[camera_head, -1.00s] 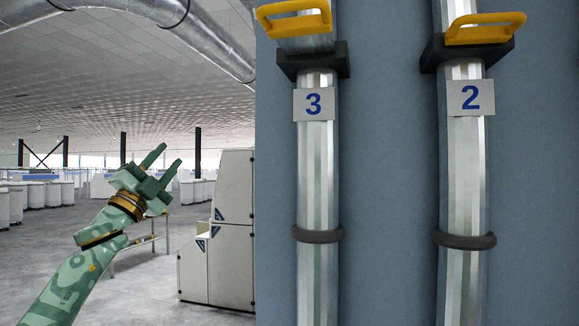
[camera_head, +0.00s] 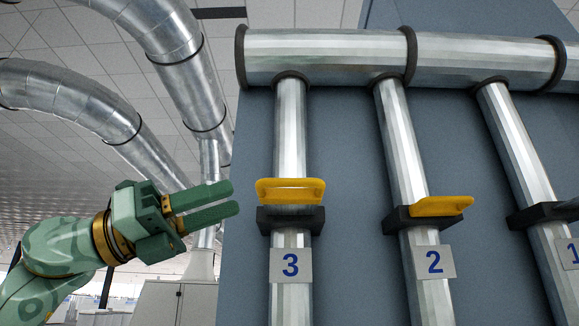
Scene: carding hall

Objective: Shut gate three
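Gate three has a yellow loop handle (camera_head: 290,199) just above a dark housing (camera_head: 263,222) on an upright metal pipe. A grey plate with a blue 3 (camera_head: 290,265) sits below it. The pipe shows bare between handle and top duct. My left gripper (camera_head: 234,198) is to the left of this handle, about level with it, fingers pointing right. My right gripper is not in view.
Gate two's yellow handle (camera_head: 440,206) and its number plate (camera_head: 434,262) are on the pipe to the right. Part of gate one (camera_head: 541,215) shows at the right edge. A thick horizontal duct (camera_head: 320,57) runs above. Large bent ducts (camera_head: 160,30) hang at upper left.

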